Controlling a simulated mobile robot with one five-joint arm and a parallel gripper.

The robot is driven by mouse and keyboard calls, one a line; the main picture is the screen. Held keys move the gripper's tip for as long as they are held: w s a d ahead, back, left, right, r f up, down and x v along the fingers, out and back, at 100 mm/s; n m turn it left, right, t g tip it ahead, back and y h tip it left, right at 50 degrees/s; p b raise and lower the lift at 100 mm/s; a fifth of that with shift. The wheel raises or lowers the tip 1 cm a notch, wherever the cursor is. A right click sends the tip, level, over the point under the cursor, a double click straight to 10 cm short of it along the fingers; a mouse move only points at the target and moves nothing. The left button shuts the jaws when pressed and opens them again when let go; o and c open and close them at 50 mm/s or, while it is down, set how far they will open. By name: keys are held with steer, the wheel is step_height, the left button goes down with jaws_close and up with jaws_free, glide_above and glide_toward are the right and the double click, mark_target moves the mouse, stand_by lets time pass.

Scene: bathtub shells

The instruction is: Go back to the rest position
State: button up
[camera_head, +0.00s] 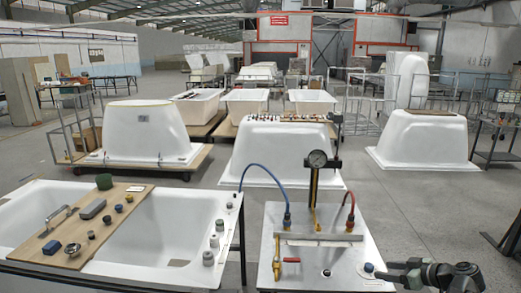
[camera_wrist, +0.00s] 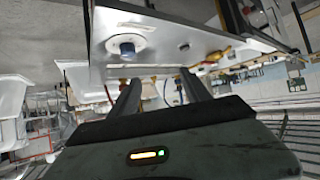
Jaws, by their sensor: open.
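My gripper (camera_head: 382,273) reaches in from the lower right of the head view, at the right edge of the metal test panel (camera_head: 262,247). In the wrist view my gripper (camera_wrist: 160,79) shows two dark fingers spread apart with nothing between them. A blue round knob (camera_head: 368,267) sits on the panel's right corner, close to the fingertips. The wrist view is upside down and shows the blue knob (camera_wrist: 127,48) beyond the fingertips. I cannot tell whether the fingers touch the panel.
The panel carries a gauge (camera_head: 317,159), a blue hose (camera_head: 265,174), a red hose (camera_head: 351,207) and a red-handled valve (camera_head: 291,260). A white bathtub (camera_head: 185,225) with a wooden board (camera_head: 60,246) stands to the left. Clear floor (camera_head: 440,215) lies right of the panel.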

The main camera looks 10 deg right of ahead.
steer(key=w+a+f+n+g+y, duration=0.15)
steer(key=w+a, duration=0.25)
steer(key=a, duration=0.6)
steer(key=w+a+f+n+g+y, duration=0.1)
steer(key=w+a+n+g, duration=0.15)
steer(key=a, duration=0.75)
steer(key=w+a+f+n+g+y, duration=0.15)
steer(key=w+a, duration=0.25)
steer(key=a, duration=0.6)
steer(key=s+a+f+m+g+h, duration=0.1)
steer(key=s+a+f+g+h, duration=0.15)
steer(key=a, duration=0.45)
steer(key=s+a+f+m+g+h, duration=0.1)
steer(key=s+a+f+g+h, duration=0.2)
steer(key=a, duration=0.5)
steer(key=s+d+f+m+h, duration=0.1)
steer(key=d+m+h, duration=0.1)
steer(key=d+m, duration=0.4)
steer(key=shift+s+f+m+h, duration=0.2)
steer(key=shift+m+h, duration=0.15)
steer(key=shift+m, duration=0.6)
